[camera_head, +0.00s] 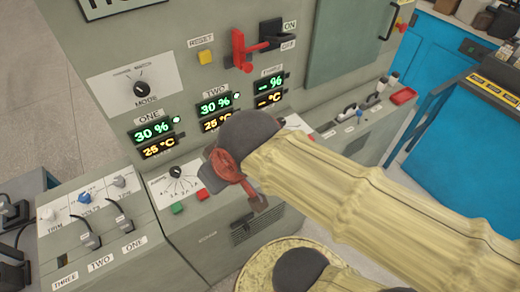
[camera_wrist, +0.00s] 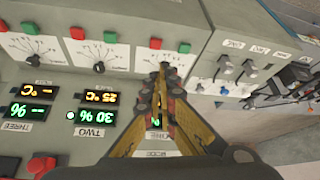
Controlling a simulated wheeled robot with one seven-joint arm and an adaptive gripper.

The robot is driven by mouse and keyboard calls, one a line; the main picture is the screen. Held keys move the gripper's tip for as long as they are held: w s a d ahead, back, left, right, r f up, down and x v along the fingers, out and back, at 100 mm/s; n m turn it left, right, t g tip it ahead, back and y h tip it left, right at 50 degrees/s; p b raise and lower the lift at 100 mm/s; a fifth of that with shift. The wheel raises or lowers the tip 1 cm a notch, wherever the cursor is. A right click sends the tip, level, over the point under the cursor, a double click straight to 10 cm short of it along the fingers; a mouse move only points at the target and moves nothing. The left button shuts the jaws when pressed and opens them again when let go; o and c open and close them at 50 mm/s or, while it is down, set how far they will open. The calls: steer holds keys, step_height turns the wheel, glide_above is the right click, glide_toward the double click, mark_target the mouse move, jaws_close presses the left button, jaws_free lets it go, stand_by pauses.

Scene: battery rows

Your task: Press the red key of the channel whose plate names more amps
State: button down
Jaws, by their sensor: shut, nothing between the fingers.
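The dial plates stand in a row under the displays. In the upside-down wrist view, the right plate has a red key (camera_wrist: 155,43) and a green key (camera_wrist: 184,48). The middle plate (camera_wrist: 99,68) has another red key (camera_wrist: 78,33) and green key (camera_wrist: 110,37). A third dial plate (camera_wrist: 31,60) is at left. The leftmost red and green keys also show in the head view (camera_head: 199,195). Amp lettering is too small to read. My gripper (camera_wrist: 165,70) is shut and empty, its tips over the right plate, partly covering it. Contact cannot be told.
Displays ONE (camera_head: 152,131) and TWO (camera_head: 216,104) read 30 % and 25 °C; display THREE (camera_head: 269,86) shows dashes. A red lever (camera_head: 240,50) and yellow RESET key (camera_head: 205,57) are above. A side console (camera_head: 100,232) with levers is at left.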

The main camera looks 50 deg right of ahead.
steer(key=shift+r, duration=0.1)
steer(key=w+d+m+g+y+p, duration=0.4)
steer(key=w+d+m+p, duration=0.6)
steer(key=m+p, duration=0.65)
steer(key=s+d+f+m+t+y+p, duration=0.1)
steer(key=d+f+m+t+p, duration=0.1)
steer(key=d+f+m+p, duration=0.3)
steer(key=s+d+f+m+t+y+p, duration=0.1)
steer(key=d+f+m+p, duration=0.4)
steer(key=m, duration=0.8)
steer(key=d+t+y+p, duration=0.1)
steer(key=d, duration=0.2)
steer(key=shift+d+p, duration=0.25)
steer(key=shift+p, duration=0.1)
steer(key=shift+f, duration=0.2)
